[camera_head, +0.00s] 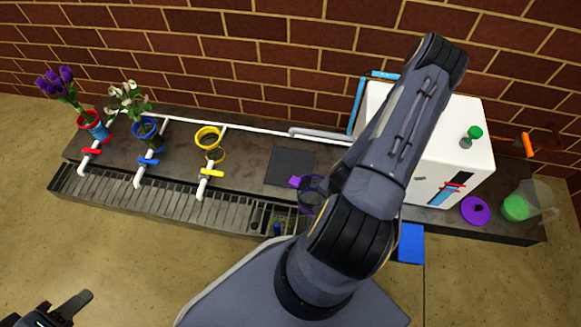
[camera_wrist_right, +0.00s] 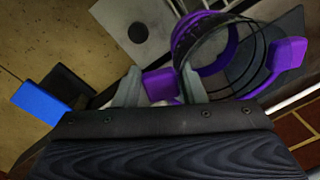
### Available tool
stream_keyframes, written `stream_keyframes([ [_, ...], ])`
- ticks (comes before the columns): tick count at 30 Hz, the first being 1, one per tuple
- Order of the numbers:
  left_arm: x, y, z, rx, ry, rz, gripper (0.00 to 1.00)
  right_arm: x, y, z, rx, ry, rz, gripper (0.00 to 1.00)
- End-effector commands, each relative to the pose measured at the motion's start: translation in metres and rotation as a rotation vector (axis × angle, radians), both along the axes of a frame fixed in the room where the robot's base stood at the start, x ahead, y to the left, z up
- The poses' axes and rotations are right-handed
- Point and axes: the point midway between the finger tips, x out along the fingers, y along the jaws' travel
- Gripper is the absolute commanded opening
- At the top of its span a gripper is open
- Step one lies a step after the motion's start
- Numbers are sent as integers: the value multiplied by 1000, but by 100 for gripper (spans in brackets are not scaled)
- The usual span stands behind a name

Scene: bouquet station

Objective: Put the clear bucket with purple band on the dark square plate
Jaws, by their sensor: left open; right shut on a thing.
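The clear bucket with purple band (camera_head: 312,190) is near the middle of the bench, partly hidden by my right arm. The dark square plate (camera_head: 291,166) lies just up and left of it, and the bucket overlaps its lower right corner in the picture. In the right wrist view the bucket (camera_wrist_right: 232,60) is seen from above, with part of the dark plate (camera_wrist_right: 291,32) behind it. My right gripper (camera_wrist_right: 160,88) is shut on a purple tab of the bucket. I cannot tell the bucket's height above the bench. My left gripper (camera_head: 72,308) is open and empty at the bottom left, away from the bench.
Red (camera_head: 95,125) and blue (camera_head: 144,130) banded buckets with flowers and an empty yellow one (camera_head: 209,140) stand left along the taps. A white box (camera_head: 450,145), purple disc (camera_head: 475,210) and clear jug (camera_head: 540,200) stand right. The drain grate (camera_head: 160,199) runs along the front.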

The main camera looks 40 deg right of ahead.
Motion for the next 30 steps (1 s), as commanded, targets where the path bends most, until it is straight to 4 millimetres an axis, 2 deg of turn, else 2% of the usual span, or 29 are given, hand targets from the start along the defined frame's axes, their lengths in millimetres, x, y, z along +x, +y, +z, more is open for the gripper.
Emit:
stream_keyframes([
  [2,0,0,0,0,0,0,42,-2,-1,-1,-1,-1,-10,6],
  [5,0,0,-2,0,0,0,42,8,-4,-2,-4,-3,-10,6],
  [11,0,0,-2,0,0,0,42,57,-16,0,-6,-8,-7,6],
  [15,0,0,5,0,0,0,42,92,-25,2,-6,-6,-9,6],
  [19,0,0,13,0,0,0,42,118,-31,2,-5,-6,-7,6],
  [30,0,0,27,0,0,0,42,146,-39,1,-2,-3,-10,6],
])
